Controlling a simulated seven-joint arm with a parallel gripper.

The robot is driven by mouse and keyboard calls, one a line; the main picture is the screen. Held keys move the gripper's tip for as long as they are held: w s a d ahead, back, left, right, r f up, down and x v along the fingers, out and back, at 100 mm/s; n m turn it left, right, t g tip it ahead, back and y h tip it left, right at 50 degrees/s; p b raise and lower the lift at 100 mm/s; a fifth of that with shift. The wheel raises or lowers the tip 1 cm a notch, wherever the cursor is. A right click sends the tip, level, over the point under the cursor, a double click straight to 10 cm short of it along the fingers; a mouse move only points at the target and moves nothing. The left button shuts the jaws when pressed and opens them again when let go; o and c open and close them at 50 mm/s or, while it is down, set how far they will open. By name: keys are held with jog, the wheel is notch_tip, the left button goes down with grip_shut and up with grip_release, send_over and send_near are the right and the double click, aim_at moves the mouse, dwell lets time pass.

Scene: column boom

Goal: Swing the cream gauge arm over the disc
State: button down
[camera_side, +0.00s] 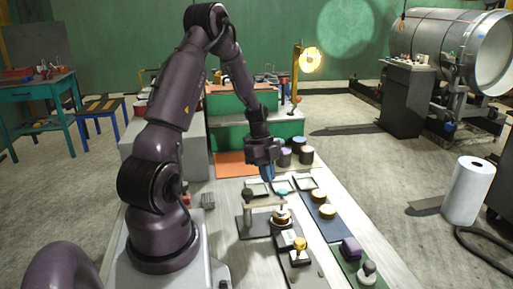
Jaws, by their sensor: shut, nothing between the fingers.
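The cream gauge arm (264,202) is a thin level bar. It runs right from a dark-capped post (247,195) on a dark grey base plate (252,225). Its right end is near a round white and gold piece (282,216), which may be the disc; at this size I cannot tell whether the bar is over it or beside it. My gripper (269,183) points down just above and behind the bar, with bluish fingers. It is shut and holds nothing. I cannot tell whether the fingertips touch the bar.
A gold-knobbed piece (299,252) stands in front. To the right are a blue mat (322,222) with yellow-topped round pieces, a purple block (351,248) and a grey knob piece (367,270). Several dark cylinders (284,157) stand behind. An orange mat (234,168) lies at the back left.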

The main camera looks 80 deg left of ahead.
jog(key=v, duration=1)
jog(key=shift+s+a, duration=0.35)
jog(key=shift+a, duration=0.05)
jog(key=s+d+r+n+t+y, duration=0.1)
jog(key=d+r+n, duration=0.3)
jog(key=d, duration=0.6)
jog(key=s+d+r+n+t+y, duration=0.1)
jog(key=d+r+n, duration=0.3)
jog(key=d, duration=0.6)
jog(key=s+d+r+n+t+y, duration=0.1)
jog(key=d+r+n, duration=0.4)
jog(key=d, duration=0.5)
jog(key=shift+s+r+t, duration=0.5)
jog(key=shift+r+t, duration=0.1)
jog(key=shift+r, duration=0.05)
